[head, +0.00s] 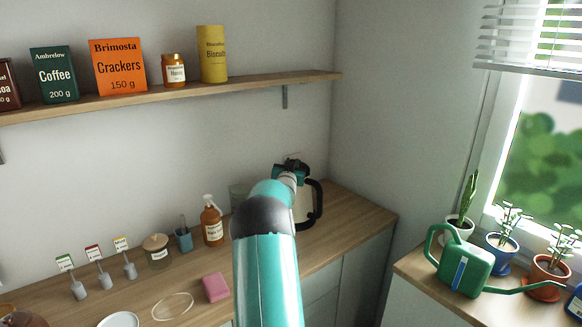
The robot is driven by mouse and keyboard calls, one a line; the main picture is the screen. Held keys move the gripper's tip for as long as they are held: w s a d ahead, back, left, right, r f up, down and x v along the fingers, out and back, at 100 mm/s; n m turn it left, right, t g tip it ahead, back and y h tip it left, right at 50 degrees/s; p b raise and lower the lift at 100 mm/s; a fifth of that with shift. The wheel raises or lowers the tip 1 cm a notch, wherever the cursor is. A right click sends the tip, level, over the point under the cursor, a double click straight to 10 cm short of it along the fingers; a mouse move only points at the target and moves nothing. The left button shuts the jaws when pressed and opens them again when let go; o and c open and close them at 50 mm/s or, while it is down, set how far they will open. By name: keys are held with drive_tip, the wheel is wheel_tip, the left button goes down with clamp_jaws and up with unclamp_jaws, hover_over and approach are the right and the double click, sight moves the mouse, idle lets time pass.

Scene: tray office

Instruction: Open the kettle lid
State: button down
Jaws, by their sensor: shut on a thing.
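The kettle (303,209) stands on the wooden counter in the back corner, with a pale cream body and a black handle (319,200) on its right side. My teal arm reaches up from the bottom middle and covers the kettle's left part. My gripper (291,168) is at the kettle's top, shut on the kettle lid. The lid is mostly hidden by my gripper and wrist, so I cannot tell whether it is raised.
A wall shelf (190,88) with boxes and jars runs above the counter. A soap bottle (212,222), a blue-grey cup (183,238) and a pink sponge (215,287) lie left of my arm. A green watering can (465,268) and potted plants stand at the right window.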

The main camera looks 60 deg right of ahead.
drive_tip(key=m+h, duration=0.1)
drive_tip(key=m, duration=0.1)
drive_tip(key=s+r+m+h, duration=0.2)
drive_tip(key=m, duration=0.1)
drive_tip(key=shift+a+m+g, duration=0.3)
drive_tip(key=shift+g, duration=0.1)
drive_tip(key=m+g+h, duration=0.1)
drive_tip(key=s+m+h, duration=0.1)
drive_tip(key=m, duration=0.1)
drive_tip(key=shift+s+a+r+m+g, duration=0.2)
drive_tip(key=shift+r+m+g, duration=0.1)
drive_tip(key=shift+r+g, duration=0.1)
drive_tip(key=shift+s+a+r+m+g+h, duration=0.15)
drive_tip(key=shift+s+m+g+h, duration=0.25)
drive_tip(key=shift+m+g, duration=0.6)
drive_tip(key=shift+s+a+m+g+h, duration=0.15)
drive_tip(key=shift+s+m+g, duration=0.4)
drive_tip(key=shift+m, duration=0.85)
drive_tip(key=c, duration=1.3)
unclamp_jaws()
drive_tip(key=shift+w, duration=0.1)
drive_tip(key=v, duration=1.3)
drive_tip(key=shift+a+f, duration=0.3)
